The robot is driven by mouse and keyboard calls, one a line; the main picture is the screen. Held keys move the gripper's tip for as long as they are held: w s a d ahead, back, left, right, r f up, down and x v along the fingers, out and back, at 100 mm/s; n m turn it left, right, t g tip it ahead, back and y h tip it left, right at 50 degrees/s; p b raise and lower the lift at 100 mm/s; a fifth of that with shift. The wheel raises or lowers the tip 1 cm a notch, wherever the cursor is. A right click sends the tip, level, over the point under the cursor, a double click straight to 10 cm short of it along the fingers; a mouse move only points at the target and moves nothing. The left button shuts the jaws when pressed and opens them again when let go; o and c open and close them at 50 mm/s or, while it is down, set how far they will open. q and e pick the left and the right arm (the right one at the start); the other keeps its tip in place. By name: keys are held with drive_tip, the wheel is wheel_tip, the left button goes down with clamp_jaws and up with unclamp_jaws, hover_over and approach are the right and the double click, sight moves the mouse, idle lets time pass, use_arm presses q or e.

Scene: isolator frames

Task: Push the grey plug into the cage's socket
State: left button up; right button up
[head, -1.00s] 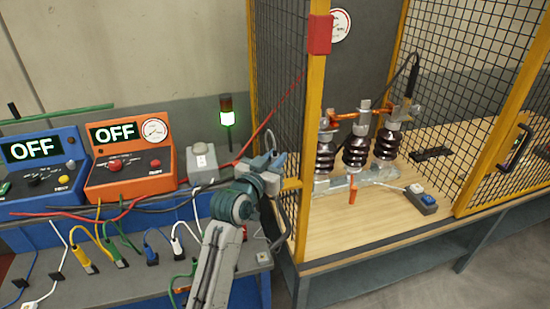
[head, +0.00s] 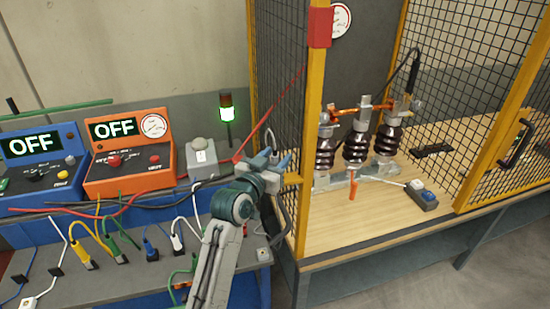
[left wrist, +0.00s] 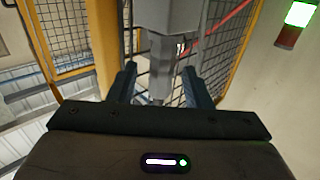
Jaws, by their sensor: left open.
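My left gripper (head: 273,160) is beside the left front post of the yellow cage (head: 314,115). Its two fingers are open in the left wrist view (left wrist: 160,84). A grey, many-sided body (left wrist: 174,45), seemingly the grey plug, shows between and beyond the fingers, with a narrower end toward the palm. I cannot tell if the fingers touch it. In the head view a thin cable arches just above the gripper, and the plug is largely hidden there. I cannot make out the socket or whether the plug is seated. My right gripper is not in view.
The cage's mesh and post stand close to the gripper. Brown insulators (head: 355,148) and a grey switch box (head: 422,195) are inside. An orange OFF unit (head: 130,155), a blue OFF unit (head: 35,160) and a grey shelf with several coloured plugs lie left. A signal lamp (head: 227,112) glows green.

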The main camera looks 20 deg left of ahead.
use_arm(q)
drive_tip(key=s+a+b, duration=0.2)
drive_tip(key=s+b, duration=0.2)
drive_tip(key=s, duration=0.6)
drive_tip(key=shift+s, duration=0.35)
